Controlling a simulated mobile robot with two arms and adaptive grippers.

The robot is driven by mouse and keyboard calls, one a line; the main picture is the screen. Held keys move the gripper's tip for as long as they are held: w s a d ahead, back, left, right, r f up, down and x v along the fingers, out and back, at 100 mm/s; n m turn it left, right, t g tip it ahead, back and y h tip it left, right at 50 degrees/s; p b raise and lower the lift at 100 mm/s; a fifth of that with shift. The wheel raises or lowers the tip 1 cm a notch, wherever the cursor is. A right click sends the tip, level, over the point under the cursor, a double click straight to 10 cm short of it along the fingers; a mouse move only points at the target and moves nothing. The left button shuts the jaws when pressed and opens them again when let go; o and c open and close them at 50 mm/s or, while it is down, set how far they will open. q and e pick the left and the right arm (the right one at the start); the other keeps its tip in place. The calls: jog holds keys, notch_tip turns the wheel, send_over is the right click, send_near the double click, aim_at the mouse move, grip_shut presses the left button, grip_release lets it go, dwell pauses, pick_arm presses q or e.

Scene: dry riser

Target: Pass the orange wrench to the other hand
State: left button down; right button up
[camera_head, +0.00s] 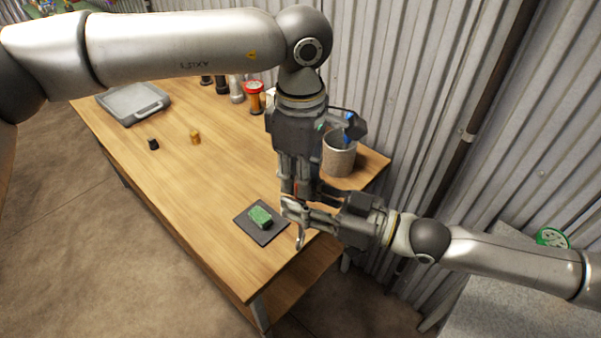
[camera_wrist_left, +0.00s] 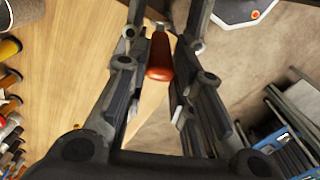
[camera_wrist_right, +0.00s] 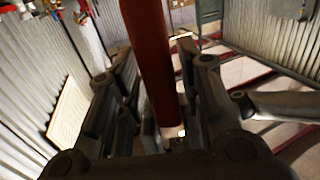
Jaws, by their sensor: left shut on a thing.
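The orange wrench (camera_head: 300,238) is held over the table's near right corner, its metal end hanging below the grippers in the head view. My left gripper (camera_head: 294,190) points down and is shut on it. The orange handle (camera_wrist_left: 159,58) shows between the left fingers in the left wrist view. My right gripper (camera_head: 293,208) comes in from the right, just below the left one. In the right wrist view the reddish handle (camera_wrist_right: 150,60) runs between the right fingers, which stand apart. Contact with them is unclear. The grippers hide most of the wrench in the head view.
A green sponge-like block (camera_head: 260,217) lies on a dark mat (camera_head: 246,226) left of the grippers. A grey cup (camera_head: 339,160) stands behind them near the corrugated wall (camera_head: 400,90). A grey case (camera_head: 118,104) lies at the far left.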

jog(key=shift+o, duration=0.7)
jog(key=shift+d, duration=0.1)
